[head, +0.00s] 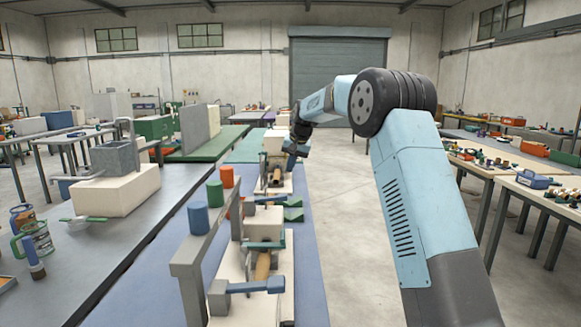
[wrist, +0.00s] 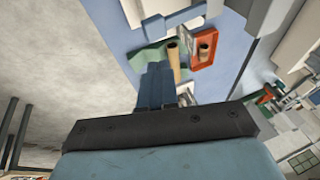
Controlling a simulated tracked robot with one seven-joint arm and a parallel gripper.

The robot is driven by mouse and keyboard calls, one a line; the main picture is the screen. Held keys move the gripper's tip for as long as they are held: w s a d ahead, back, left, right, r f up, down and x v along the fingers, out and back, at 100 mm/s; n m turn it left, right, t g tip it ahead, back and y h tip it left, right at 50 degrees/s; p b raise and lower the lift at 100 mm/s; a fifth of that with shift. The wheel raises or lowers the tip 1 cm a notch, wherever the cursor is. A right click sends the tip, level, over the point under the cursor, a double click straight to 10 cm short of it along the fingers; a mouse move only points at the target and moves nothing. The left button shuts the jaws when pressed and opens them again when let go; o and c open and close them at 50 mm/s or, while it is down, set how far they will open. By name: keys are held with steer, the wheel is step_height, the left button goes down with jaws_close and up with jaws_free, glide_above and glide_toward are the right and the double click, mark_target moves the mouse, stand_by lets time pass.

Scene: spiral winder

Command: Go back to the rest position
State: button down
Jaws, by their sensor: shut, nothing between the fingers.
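My gripper (head: 291,162) is at the end of my light blue arm, above the far part of the bench in the head view. In the wrist view its blue fingers (wrist: 157,84) are together with nothing held between them. Below them lie a tan cylinder (wrist: 173,58) and a green piece (wrist: 150,57), seemingly apart from the fingers. The spiral winder seems to be the white-based device (head: 264,262) with a wooden roller and blue lever, nearest me on the blue bench.
An orange tray (wrist: 203,37) holding a short tan roll shows in the wrist view. A grey bracket (head: 188,262) with blue and orange cylinders stands on the bench. A grey table (head: 150,232) is left; tables with tools (head: 520,160) are right. The floor between is clear.

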steer(key=s+d+r+h, duration=0.1)
steer(key=s+d+r, duration=0.25)
steer(key=s, duration=0.65)
steer(key=s+d+r+t, duration=0.1)
steer(key=s+d+r, duration=0.25)
steer(key=s, duration=0.55)
steer(key=s+d+r+h, duration=0.15)
steer(key=s+r, duration=0.35)
steer(key=s, duration=0.5)
steer(key=s+d+f, duration=0.2)
steer(key=s+f, duration=0.1)
steer(key=s, duration=0.6)
steer(key=s+d+f+n, duration=0.1)
steer(key=s+d+f, duration=0.1)
steer(key=s, duration=0.8)
steer(key=s+d+f+t, duration=0.1)
steer(key=s+f, duration=0.3)
steer(key=s, duration=0.5)
steer(key=shift+s+d+f, duration=0.15)
steer(key=shift+s+d, duration=0.05)
steer(key=shift+d, duration=0.7)
